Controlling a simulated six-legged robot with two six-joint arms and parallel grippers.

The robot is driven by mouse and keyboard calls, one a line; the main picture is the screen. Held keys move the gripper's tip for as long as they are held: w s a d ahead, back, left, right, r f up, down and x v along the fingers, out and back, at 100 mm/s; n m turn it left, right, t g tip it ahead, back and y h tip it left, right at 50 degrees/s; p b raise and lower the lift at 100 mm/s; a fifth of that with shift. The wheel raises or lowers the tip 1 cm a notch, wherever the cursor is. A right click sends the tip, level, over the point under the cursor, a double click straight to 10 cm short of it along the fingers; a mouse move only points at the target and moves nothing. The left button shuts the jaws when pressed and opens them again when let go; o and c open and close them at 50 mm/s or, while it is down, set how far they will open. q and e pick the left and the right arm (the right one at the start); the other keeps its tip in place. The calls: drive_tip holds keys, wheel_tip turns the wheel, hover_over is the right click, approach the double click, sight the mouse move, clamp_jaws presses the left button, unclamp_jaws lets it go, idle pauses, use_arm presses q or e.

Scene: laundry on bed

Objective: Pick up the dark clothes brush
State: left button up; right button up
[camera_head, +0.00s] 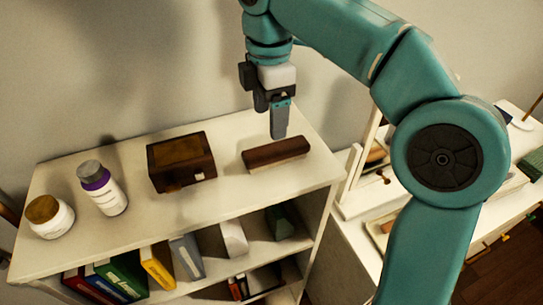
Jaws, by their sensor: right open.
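The dark clothes brush (275,154) is a long brown block lying on the white shelf top, near its right end. My right gripper (279,133) points down just above and behind the brush, with its fingers close to the brush's upper edge. It is open and holds nothing. From this angle one finger mostly covers the other, and I cannot tell whether the fingers touch the brush. My left gripper is not in view.
On the white shelf (235,196) stand a dark wooden box (181,161), a purple-banded bottle (102,189) and a brown-lidded jar (49,217), left of the brush. A white table (360,232) with items stands at right.

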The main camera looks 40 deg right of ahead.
sight(274, 148)
drive_tip(key=f, duration=0.2)
drive_tip(key=d+f, duration=0.1)
drive_tip(key=shift+s+f, duration=0.2)
drive_tip(key=shift+s, duration=0.15)
drive_tip(key=shift+a+f, duration=0.15)
drive_tip(key=shift+f, duration=0.2)
drive_tip(key=shift+a+f, duration=0.2)
drive_tip(key=f, duration=0.4)
drive_tip(key=shift+s+d+f, duration=0.15)
drive_tip(key=shift+d+f, duration=0.15)
drive_tip(key=shift+f, duration=0.25)
drive_tip(key=shift+w+a, duration=0.25)
drive_tip(key=shift+s+d, duration=0.2)
drive_tip(key=c, duration=1.1)
drive_tip(key=shift+w+a, duration=0.15)
